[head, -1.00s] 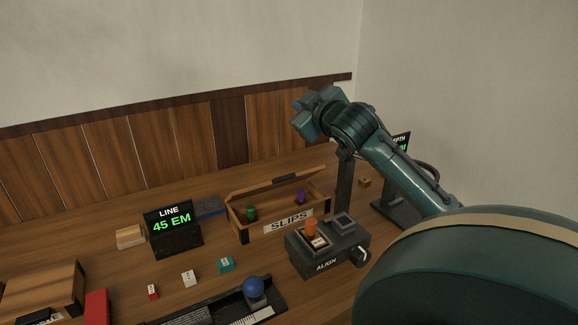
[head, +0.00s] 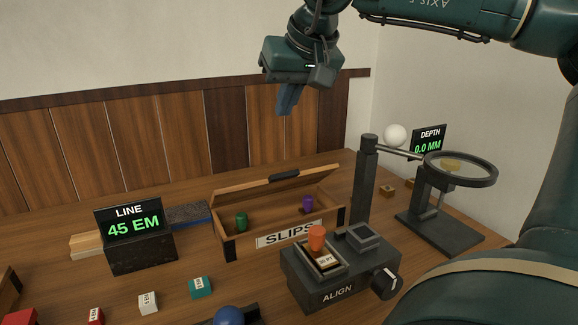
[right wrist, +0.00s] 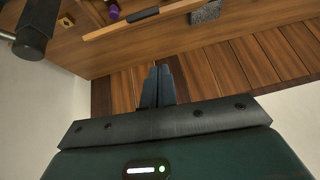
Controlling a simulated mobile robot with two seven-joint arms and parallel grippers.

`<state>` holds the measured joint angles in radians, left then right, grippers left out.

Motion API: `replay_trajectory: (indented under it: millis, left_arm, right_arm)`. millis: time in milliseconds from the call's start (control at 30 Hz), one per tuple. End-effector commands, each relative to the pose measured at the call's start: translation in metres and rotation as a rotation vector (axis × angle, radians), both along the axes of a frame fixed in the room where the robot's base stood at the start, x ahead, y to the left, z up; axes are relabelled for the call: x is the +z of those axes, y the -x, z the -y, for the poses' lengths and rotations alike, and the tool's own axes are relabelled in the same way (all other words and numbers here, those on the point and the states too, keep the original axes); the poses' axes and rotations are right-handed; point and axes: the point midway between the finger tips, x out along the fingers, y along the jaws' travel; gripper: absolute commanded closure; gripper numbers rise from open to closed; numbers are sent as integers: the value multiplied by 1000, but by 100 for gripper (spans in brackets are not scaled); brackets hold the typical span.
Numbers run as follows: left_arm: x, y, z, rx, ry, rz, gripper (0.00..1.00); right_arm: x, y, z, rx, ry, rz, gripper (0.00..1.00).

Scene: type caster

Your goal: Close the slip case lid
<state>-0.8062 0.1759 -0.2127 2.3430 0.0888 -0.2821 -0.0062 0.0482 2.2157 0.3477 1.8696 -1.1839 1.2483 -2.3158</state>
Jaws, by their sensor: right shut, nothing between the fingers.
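The slip case (head: 228,248) is an open wooden box with a SLIPS label on its front, in the middle of the desk. Its lid (head: 240,187) is raised and tilted, with a dark handle (head: 284,175) on its edge. The lid (right wrist: 165,16) also shows at the top of the right wrist view. A green peg (head: 241,221) and a purple peg (head: 308,203) are in the case. My right gripper (head: 288,112) is shut and empty, in the air above and behind the lid, apart from it. My left gripper is not in view.
The ALIGN box (head: 338,290) with an orange knob stands in front of the case. A dark post (head: 364,185) and a magnifier stand (head: 440,225) are to the right. The LINE display (head: 140,250) stands to the left.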

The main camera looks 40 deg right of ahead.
Motion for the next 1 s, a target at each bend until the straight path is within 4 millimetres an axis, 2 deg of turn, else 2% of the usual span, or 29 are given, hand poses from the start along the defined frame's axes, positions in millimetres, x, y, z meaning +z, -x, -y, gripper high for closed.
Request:
replay_trajectory:
  millis: [100,233,667,800,1000]
  left_arm:
    - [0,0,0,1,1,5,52]
    - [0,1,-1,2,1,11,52]
    - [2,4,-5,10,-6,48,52]
    - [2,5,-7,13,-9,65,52]
    - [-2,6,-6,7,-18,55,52]
  right_arm:
    - [-2,2,8,11,73,-23,100]
    - [-14,-4,11,12,77,-28,100]
    - [-89,-49,24,11,71,-28,100]
    - [-103,-31,18,15,70,-22,100]
    - [-112,-22,15,14,70,-23,100]
